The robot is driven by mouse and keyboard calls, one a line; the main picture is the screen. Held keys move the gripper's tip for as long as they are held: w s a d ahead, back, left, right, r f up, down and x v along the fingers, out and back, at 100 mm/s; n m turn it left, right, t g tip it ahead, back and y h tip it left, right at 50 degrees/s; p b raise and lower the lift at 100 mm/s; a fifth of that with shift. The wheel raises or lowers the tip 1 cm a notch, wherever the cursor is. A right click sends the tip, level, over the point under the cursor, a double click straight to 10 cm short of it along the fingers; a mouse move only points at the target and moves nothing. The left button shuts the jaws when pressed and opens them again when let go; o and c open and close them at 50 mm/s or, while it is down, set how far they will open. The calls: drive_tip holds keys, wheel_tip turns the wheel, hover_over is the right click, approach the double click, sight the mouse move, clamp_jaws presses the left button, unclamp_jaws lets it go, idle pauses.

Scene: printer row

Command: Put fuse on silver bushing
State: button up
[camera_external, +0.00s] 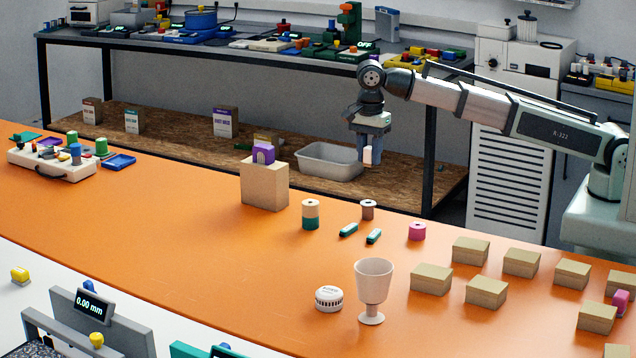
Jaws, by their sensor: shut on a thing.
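My gripper (371,153) is raised above the far edge of the orange table, pointing down. It is shut on a small pale block-like piece (372,156), seemingly the fuse, with fingers hiding part of it.
A beige-and-teal spool (310,214) and a pink cylinder (417,231) flank the bushing. A cardboard box (265,187) with a purple piece on top stands left. A pale goblet (373,290), white round tin (329,298) and several tan blocks (431,279) stand nearer. The table's middle left is clear.

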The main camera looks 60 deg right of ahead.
sight(368, 203)
drive_tip(key=shift+f, duration=4.95)
drive_tip(key=shift+f, duration=0.15)
drive_tip(key=o, duration=1)
drive_tip(key=shift+o, duration=0.2)
wheel_tip(368, 203, up, 12)
drive_tip(key=shift+r, duration=0.2)
drive_tip(key=shift+d+f, duration=0.1)
